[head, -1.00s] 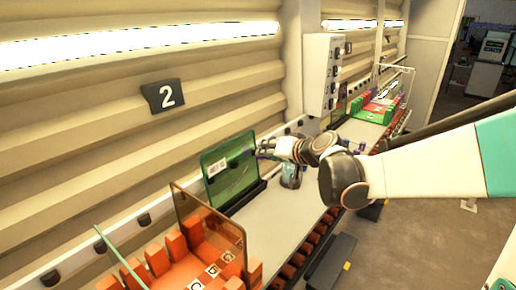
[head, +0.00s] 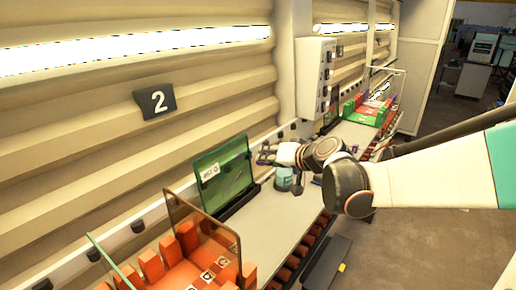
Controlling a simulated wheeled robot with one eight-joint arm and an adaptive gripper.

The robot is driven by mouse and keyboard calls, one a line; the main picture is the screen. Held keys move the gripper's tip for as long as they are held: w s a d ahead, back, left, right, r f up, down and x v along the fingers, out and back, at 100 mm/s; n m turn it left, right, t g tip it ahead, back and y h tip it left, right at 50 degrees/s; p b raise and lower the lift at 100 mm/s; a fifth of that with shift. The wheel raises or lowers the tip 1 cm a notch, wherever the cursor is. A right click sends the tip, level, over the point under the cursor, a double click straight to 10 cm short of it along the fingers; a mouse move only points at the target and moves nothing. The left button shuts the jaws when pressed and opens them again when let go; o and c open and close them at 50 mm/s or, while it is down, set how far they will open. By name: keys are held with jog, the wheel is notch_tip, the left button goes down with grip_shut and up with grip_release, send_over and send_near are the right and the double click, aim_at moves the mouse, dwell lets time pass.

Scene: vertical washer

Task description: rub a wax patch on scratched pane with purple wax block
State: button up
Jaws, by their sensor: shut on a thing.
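The scratched pane (head: 225,177) is a green, see-through sheet standing upright in a dark holder on the bench, with a white label near its upper left. Pale streaks show on its lower face. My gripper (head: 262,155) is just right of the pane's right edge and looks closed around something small. The purple wax block is mostly hidden by the fingers and too small to make out clearly. I cannot tell whether it touches the pane.
An orange pane (head: 204,235) and orange rack blocks (head: 152,265) fill the near end. A grey control box (head: 314,78) hangs on the wall.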

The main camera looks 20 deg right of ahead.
jog(key=shift+a, duration=0.1)
jog(key=w+a+f+b, duration=0.1)
jog(key=w+a+b, duration=0.1)
jog(key=w+a, duration=0.2)
jog(key=shift+w+a, duration=0.2)
jog(key=shift+w, duration=0.85)
jog(key=shift+w+a, duration=0.25)
jog(key=shift+w, duration=0.15)
dwell(0.4)
jog(key=shift+w+d+f+b, duration=0.1)
jog(key=shift+w+d+b, duration=0.1)
jog(key=shift+w+d, duration=0.55)
jog(key=shift+w+d+b, duration=0.2)
jog(key=shift+w+d, duration=0.25)
jog(key=shift+d, duration=0.45)
jog(key=shift+a, duration=0.1)
jog(key=shift+s+a, duration=0.55)
jog(key=shift+a, duration=0.3)
jog(key=shift+s+a, duration=0.55)
jog(key=shift+a, duration=0.25)
